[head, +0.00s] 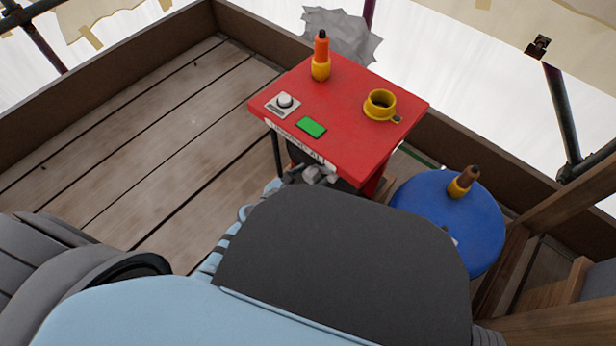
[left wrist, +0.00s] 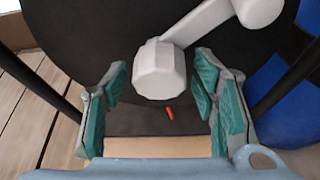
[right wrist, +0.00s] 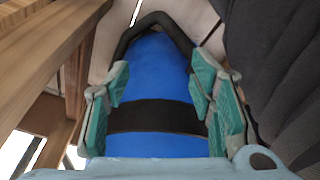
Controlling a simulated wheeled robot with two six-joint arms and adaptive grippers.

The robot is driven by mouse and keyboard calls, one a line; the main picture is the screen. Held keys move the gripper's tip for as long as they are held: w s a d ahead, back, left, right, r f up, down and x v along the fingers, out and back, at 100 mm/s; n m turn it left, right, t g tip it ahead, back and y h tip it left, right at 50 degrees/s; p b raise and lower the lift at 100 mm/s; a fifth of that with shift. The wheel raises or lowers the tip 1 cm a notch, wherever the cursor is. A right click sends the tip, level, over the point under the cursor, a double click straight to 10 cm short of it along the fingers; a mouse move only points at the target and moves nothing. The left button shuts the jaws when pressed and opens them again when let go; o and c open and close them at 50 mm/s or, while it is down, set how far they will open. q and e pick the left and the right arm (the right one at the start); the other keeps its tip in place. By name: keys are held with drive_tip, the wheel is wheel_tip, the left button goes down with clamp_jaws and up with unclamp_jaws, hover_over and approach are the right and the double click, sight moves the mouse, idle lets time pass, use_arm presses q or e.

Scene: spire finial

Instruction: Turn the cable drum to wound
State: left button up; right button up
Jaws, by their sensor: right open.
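The cable drum shows as a large black disc (left wrist: 90,35) in the left wrist view, with a pale grey crank and its faceted knob (left wrist: 160,70). In the head view the crank (head: 318,176) shows under the front edge of the red table, and most of the drum is hidden. My left gripper (left wrist: 160,75) is open, its teal pads on either side of the knob with gaps showing. My right gripper (right wrist: 163,75) is open and empty in front of a blue cylinder (right wrist: 160,80) with a black band.
A blue round top (head: 480,225) with a brown-handled tool (head: 464,182) stands at right. Planks at left are clear.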

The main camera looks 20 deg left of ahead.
use_arm(q)
clamp_jaws()
drive_tip(key=shift+n, duration=0.3)
drive_tip(key=shift+n+h+p, duration=0.35)
drive_tip(key=shift+n+h, duration=0.25)
drive_tip(key=shift+n+g+h, duration=0.4)
drive_tip(key=shift+n+h, duration=0.1)
drive_tip(key=shift+n, duration=0.2)
drive_tip(key=shift+n+h, duration=0.3)
drive_tip(key=shift+n, duration=0.5)
drive_tip(key=shift+h, duration=0.3)
use_arm(e)
drive_tip(key=shift+w+f, duration=0.25)
drive_tip(key=shift+f, duration=0.45)
